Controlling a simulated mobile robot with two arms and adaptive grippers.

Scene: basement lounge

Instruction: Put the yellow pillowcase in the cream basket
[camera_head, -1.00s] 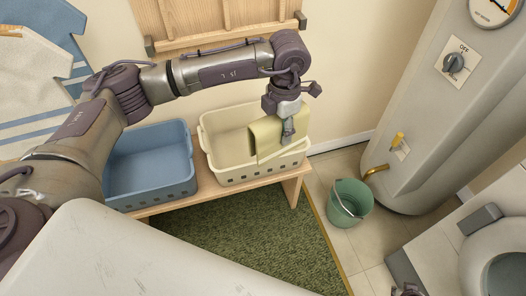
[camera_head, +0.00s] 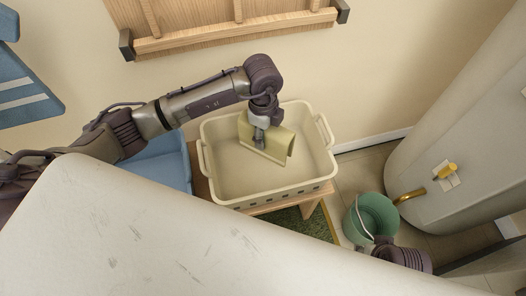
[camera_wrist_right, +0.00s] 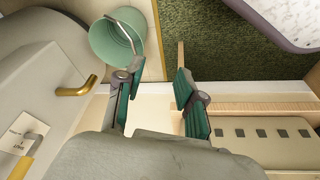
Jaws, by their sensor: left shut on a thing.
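The yellow pillowcase (camera_head: 277,150) is a folded pale yellow cloth that hangs from my left gripper (camera_head: 259,142). The left gripper is shut on it and points down over the cream basket (camera_head: 322,166). The cloth shows within the basket's rim. Whether it touches the basket floor I cannot tell. The basket is otherwise empty where I can see it. My right gripper (camera_wrist_right: 155,95) is open and empty in the right wrist view, its fingers well apart.
The basket stands on a wooden bench (camera_head: 312,197), with a blue basket (camera_head: 168,164) to its left, partly hidden by my arm. A green bucket (camera_head: 376,214) stands on the floor to the right, beside a large tank (camera_head: 446,130). The bucket also shows in the right wrist view (camera_wrist_right: 110,45).

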